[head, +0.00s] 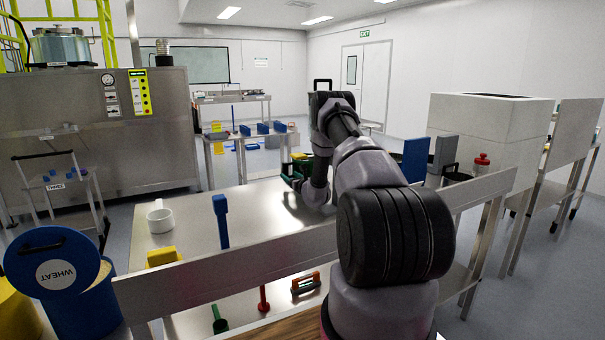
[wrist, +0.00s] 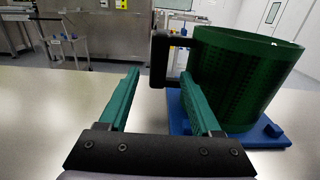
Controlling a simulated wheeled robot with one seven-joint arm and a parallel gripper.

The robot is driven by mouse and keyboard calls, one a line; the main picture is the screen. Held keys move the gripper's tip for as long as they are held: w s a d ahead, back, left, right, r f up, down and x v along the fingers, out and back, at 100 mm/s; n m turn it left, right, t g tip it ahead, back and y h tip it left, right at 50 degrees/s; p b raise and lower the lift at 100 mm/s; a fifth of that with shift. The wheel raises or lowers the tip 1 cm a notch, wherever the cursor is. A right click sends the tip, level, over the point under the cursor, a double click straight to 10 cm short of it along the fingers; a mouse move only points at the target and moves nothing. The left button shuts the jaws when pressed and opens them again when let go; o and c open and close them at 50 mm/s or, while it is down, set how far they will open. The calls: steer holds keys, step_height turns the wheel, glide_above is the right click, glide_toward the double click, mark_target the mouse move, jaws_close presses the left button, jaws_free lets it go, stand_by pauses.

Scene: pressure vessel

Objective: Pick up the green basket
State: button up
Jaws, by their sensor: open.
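The green basket (wrist: 240,80) is a round perforated container at the right of the wrist view. Its black handle (wrist: 160,62) sticks out on its left side. It stands upright on a blue base (wrist: 262,138) on the steel table. My gripper (wrist: 162,95) is open, with its two teal fingers pointing forward. The handle shows just beyond the fingertips, toward the right finger, and nothing is held. In the head view, my gripper (head: 296,178) is low over the table, and my arm hides most of what lies there, including most of the basket.
A white mug (head: 160,217), a blue upright tool (head: 221,222) and a yellow block (head: 163,256) are on the left of the table (head: 262,218). A blue bin marked WHEAT (head: 85,300) stands at the front left. The table left of my gripper is mostly clear.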

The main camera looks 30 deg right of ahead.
mark_target(287, 174)
steer(key=w, duration=0.5)
steer(key=shift+w+a, duration=0.1)
steer(key=shift+a, duration=0.1)
steer(key=shift+c, duration=0.3)
jaws_close()
stand_by(0.9)
